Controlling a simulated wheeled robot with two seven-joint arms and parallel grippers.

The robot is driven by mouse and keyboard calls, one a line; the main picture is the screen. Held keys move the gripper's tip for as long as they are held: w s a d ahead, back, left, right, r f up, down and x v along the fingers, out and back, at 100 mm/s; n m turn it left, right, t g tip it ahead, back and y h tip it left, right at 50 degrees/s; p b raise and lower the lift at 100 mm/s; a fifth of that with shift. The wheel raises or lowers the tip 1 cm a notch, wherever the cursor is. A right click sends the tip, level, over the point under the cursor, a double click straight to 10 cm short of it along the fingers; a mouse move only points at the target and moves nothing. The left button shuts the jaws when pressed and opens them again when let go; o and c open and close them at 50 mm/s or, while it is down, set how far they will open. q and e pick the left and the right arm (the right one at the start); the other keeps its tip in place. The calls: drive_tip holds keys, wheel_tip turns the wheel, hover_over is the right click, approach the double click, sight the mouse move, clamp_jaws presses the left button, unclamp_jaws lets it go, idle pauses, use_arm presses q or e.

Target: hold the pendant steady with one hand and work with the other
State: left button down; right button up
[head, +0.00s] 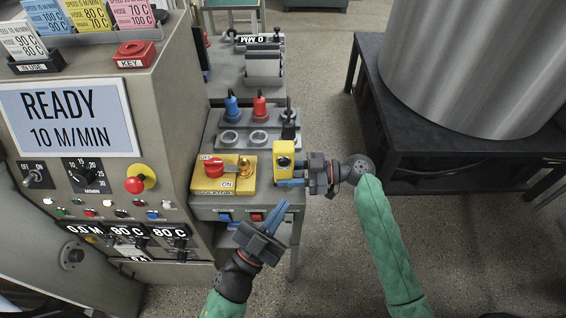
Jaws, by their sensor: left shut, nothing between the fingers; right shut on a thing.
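The pendant (284,150) is a small yellow box with a dark round spot on its face, upright at the right edge of the grey bench. My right gripper (296,172) is shut on it from the right, and a blue finger shows at its lower end. My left gripper (284,206) is lower, in front of the bench edge. Its blue fingers are together and empty, pointing up toward the pendant, a short way below it. The pendant's right side is hidden by my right gripper.
A yellow isolator box (223,174) with a red rotary handle sits left of the pendant. Blue (232,106) and red (260,106) plugs stand behind. The control panel (70,120) reads READY 10 M/MIN. A large metal cylinder (470,70) stands on a dark table at right.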

use_arm(q)
approach(284, 163)
drive_tip(key=w+d+r, duration=0.2)
drive_tip(key=d+r, duration=0.1)
drive_tip(key=d, duration=0.1)
drive_tip(key=shift+w+d, duration=0.15)
drive_tip(key=shift+w, duration=0.2)
drive_tip(key=shift+w+r, duration=0.1)
drive_tip(key=shift+w, duration=0.05)
idle(1.7)
drive_tip(key=shift+w, duration=0.25)
